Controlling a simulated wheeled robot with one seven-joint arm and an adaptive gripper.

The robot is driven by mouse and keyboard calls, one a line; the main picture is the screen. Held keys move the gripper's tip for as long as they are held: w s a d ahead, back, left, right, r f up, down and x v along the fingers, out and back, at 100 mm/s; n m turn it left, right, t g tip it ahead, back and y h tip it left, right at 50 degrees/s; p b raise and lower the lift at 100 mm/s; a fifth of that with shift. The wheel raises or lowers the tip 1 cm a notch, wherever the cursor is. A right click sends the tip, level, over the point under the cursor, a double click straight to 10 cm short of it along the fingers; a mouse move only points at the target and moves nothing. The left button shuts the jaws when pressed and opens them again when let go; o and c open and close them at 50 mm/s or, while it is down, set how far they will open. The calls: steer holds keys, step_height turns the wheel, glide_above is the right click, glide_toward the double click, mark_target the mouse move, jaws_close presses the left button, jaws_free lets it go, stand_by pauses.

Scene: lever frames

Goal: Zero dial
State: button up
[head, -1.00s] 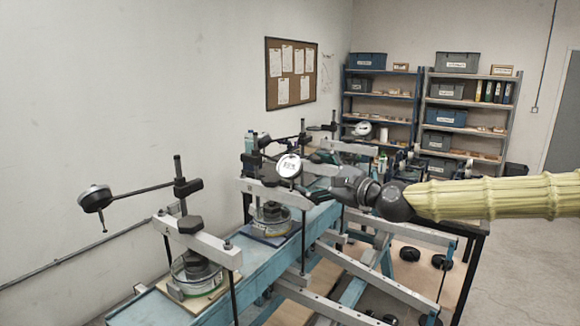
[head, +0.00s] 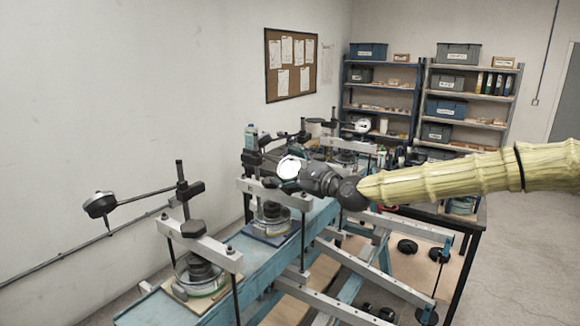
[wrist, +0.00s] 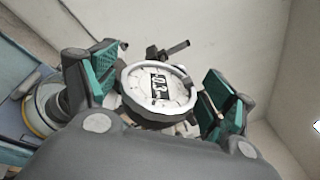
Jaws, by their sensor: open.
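A round dial gauge (wrist: 157,88) with a pale face and a dark digital display fills the middle of the wrist view. The display reads roughly 0.3, tilted and too small to be sure. My gripper (wrist: 160,90) is open, with one green-padded finger on each side of the dial. I cannot tell whether either finger touches it. In the head view the same dial (head: 290,168) is at the end of my arm, above the middle lever frame, and my gripper (head: 300,172) partly covers it.
Another dial gauge (head: 100,204) hangs from an arm on the near lever frame (head: 205,244). A further dial (head: 361,126) stands behind. The blue bench (head: 262,262) carries the frames. Shelves (head: 456,105) stand at the back.

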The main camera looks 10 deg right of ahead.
steer(key=c, duration=1.1)
steer(key=shift+o, duration=0.4)
steer(key=shift+d, duration=0.2)
steer(key=shift+a, duration=0.15)
steer(key=shift+c, duration=0.2)
steer(key=shift+f+n+g+y+b, duration=0.1)
steer(key=shift+n+g+y+b, duration=0.2)
steer(key=shift+g+b, duration=0.35)
steer(key=shift+n+g+y+b, duration=0.3)
steer(key=shift+n+g+b, duration=0.5)
steer(key=shift+g+b, duration=0.3)
steer(key=shift+n+g, duration=0.7)
steer(key=shift+g, duration=0.45)
steer(key=shift+n+g+p, duration=0.3)
steer(key=shift+g, duration=0.6)
